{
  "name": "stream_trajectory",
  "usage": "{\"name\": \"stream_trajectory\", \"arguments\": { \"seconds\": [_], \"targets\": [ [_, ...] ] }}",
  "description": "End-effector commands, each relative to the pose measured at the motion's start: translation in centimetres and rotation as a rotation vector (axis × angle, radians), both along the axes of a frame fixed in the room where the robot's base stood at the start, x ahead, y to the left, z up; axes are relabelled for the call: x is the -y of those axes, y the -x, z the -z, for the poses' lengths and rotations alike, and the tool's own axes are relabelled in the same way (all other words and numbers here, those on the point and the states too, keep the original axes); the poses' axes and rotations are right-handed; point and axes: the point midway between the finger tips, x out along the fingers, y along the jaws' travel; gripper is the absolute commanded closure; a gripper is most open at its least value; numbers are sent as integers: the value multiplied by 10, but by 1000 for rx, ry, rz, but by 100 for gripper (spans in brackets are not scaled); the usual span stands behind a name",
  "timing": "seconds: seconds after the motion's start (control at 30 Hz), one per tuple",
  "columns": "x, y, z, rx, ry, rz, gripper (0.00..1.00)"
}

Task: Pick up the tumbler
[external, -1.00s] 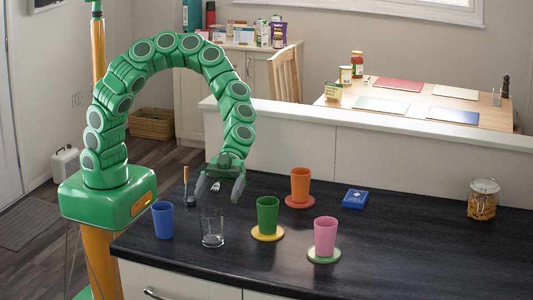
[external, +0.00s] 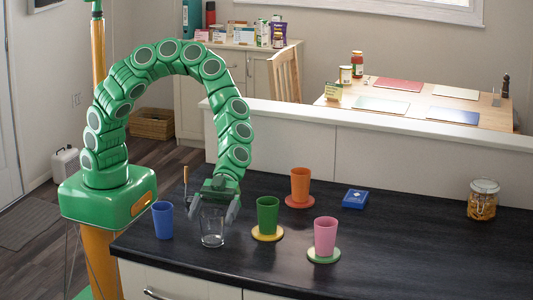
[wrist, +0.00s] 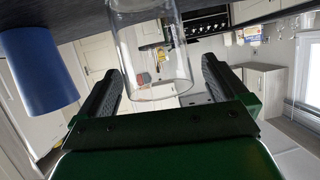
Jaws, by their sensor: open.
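The tumbler (external: 212,234) is clear glass and stands upright on the dark counter, between a blue cup (external: 163,220) and a green cup (external: 267,215). My gripper (external: 212,216) is open and points down at the tumbler. Its fingers are at the height of the glass's upper part, one to either side in the picture. In the wrist view the tumbler (wrist: 152,60) shows ahead of and between the open fingers (wrist: 157,85), with its rim toward my palm. I cannot tell whether either finger touches the glass. The blue cup also shows at the left in the wrist view (wrist: 38,70).
The green cup stands on a yellow coaster (external: 267,238). A pink cup (external: 325,235) on a green coaster (external: 323,258) and an orange cup (external: 300,184) stand farther right. A blue box (external: 355,198) and a jar (external: 482,200) lie beyond. The front right counter is clear.

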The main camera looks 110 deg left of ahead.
Motion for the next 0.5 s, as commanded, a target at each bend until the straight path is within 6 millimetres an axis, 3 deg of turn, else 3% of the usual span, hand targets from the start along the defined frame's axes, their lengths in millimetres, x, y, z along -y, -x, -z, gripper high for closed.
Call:
{"name": "stream_trajectory", "arguments": {
  "seconds": [0.13,0.5],
  "targets": [
    [0,0,0,0,0,0,3],
    [0,0,0,0,0,0,60]
  ]
}}
